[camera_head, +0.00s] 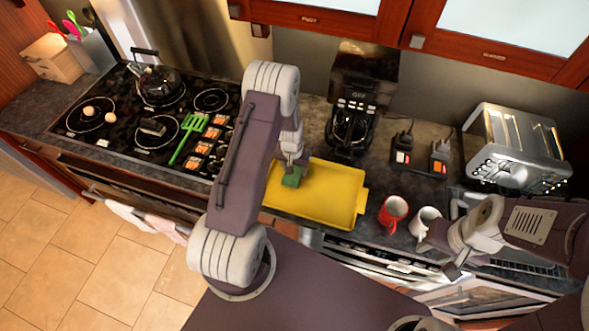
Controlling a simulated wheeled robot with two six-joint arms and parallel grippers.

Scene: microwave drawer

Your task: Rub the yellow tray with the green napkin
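The yellow tray (335,198) lies flat on the dark counter, right of the stove. The green napkin (292,179) is a small bunched piece at the tray's upper left part. My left gripper (291,166) points down over the tray and appears shut on the napkin, which looks to be at the tray surface; its fingertips are small and partly hidden. My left arm covers the tray's left edge. My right gripper (441,260) is at the right, near the counter's front edge, apart from the tray; its fingers look spread and empty.
A red mug (392,212) and a white mug (424,221) stand right of the tray. A coffee maker (357,100) stands behind it, and a toaster (515,147) at the back right. A green spatula (188,137) lies on the stove (130,115) at left.

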